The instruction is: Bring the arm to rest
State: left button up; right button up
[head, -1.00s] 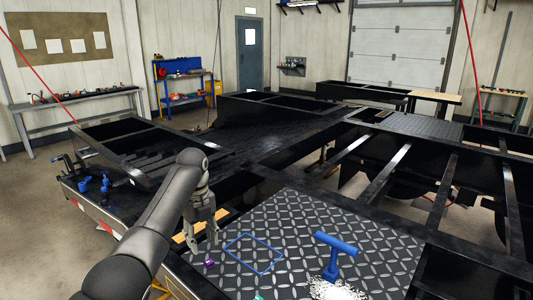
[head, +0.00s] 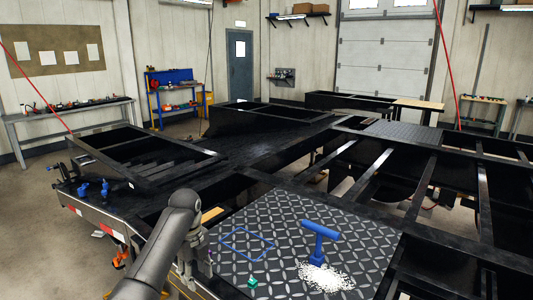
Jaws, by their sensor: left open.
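My left arm comes in from the bottom left. Its gripper (head: 192,268) points down beside the left edge of the diamond-plate deck (head: 285,225). The jaws are open, and I see nothing held between them. A blue square outline (head: 247,243) lies on the plate to the right of the gripper. A small teal block (head: 252,282) sits on the plate nearer to me. The purple piece is not clearly visible; the gripper may hide it. My right gripper is not in view.
Black trailer frames (head: 150,155) with open gaps surround the plate. Blue clamps (head: 93,189) are at the left frame edge. Concrete floor lies clear at left.

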pick_arm(q)
jog(key=s+d+f+n+t, duration=0.1)
jog(key=s+f+n+t, duration=0.1)
jog(key=s+f+n, duration=1.35)
jog(key=s+a+r+n, duration=0.1)
jog(key=s+n, duration=0.2)
jog(key=s, duration=0.6)
jog(key=s+a+r+n+t, duration=0.1)
jog(key=s+n, duration=0.2)
jog(key=s, duration=0.5)
jog(key=s+a+r+n, duration=0.1)
jog(key=s+r+n, duration=0.1)
jog(key=s, duration=0.7)
notch_tip(320, 180, down, 25)
jog(key=g, duration=0.1)
jog(key=s+a+f+g, duration=0.1)
jog(key=s+a+f, duration=0.1)
jog(key=s+f, duration=1.5)
jog(key=shift+s+a+f, duration=0.2)
jog(key=shift+s+f, duration=0.2)
jog(key=shift+f, duration=0.05)
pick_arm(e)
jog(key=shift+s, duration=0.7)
